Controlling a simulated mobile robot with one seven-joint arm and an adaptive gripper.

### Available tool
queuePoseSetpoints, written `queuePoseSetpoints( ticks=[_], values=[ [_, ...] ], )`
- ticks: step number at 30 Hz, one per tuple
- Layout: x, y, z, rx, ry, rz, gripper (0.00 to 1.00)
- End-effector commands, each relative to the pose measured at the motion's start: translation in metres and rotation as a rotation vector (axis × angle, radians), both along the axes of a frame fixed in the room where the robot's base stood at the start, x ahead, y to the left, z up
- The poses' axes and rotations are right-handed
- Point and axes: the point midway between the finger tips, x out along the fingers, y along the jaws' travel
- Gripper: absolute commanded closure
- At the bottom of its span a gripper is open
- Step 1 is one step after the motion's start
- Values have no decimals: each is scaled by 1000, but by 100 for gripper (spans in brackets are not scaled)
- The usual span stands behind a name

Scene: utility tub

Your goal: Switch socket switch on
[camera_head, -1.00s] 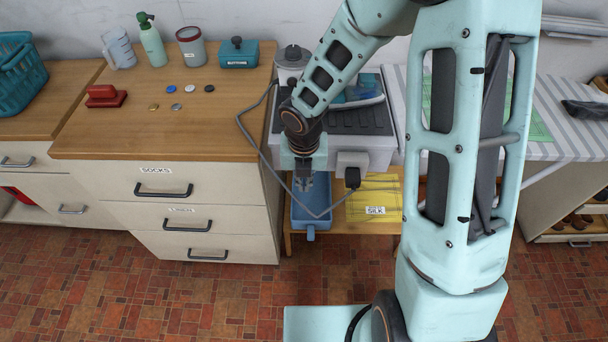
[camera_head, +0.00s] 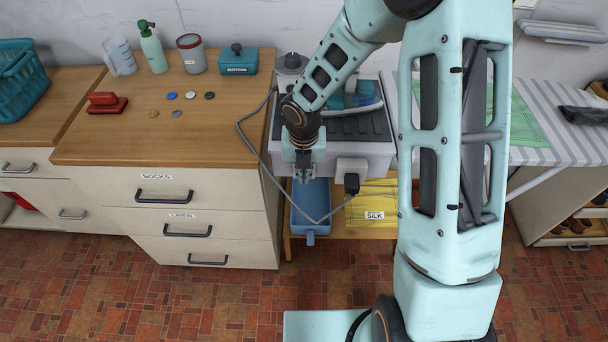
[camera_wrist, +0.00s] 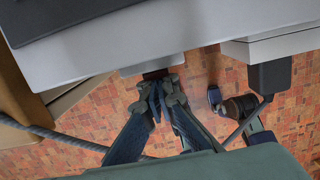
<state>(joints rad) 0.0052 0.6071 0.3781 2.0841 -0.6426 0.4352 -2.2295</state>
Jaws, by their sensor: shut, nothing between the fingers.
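A white socket box (camera_head: 351,168) with a black plug (camera_head: 351,183) in it sits on the front of the grey-white ironing unit (camera_head: 376,156). The plug also shows at the right of the wrist view (camera_wrist: 270,76). My gripper (camera_head: 303,178) is shut and empty at the unit's front, left of the socket box. In the wrist view its fingertips (camera_wrist: 158,86) are together just below a small dark part (camera_wrist: 155,73) at the unit's edge. I cannot tell whether they touch it, or whether it is the switch. No switch position is readable.
A grey cord (camera_head: 262,150) loops from the unit past my gripper to the plug. A drawer cabinet (camera_head: 170,222) stands close on the left.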

Motion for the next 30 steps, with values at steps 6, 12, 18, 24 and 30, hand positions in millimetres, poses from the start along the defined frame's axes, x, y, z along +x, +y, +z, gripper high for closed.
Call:
queuePoseSetpoints(
  ticks=[6, 12, 18, 24, 30],
  values=[
    [0, 0, 2, 0, -1, 1, 100],
    [0, 0, 12, 0, -1, 1, 100],
    [1, 0, 18, 0, -2, 1, 100],
    [2, 0, 17, 1, -4, 1, 100],
    [1, 1, 17, 1, -4, 1, 100]
  ],
)
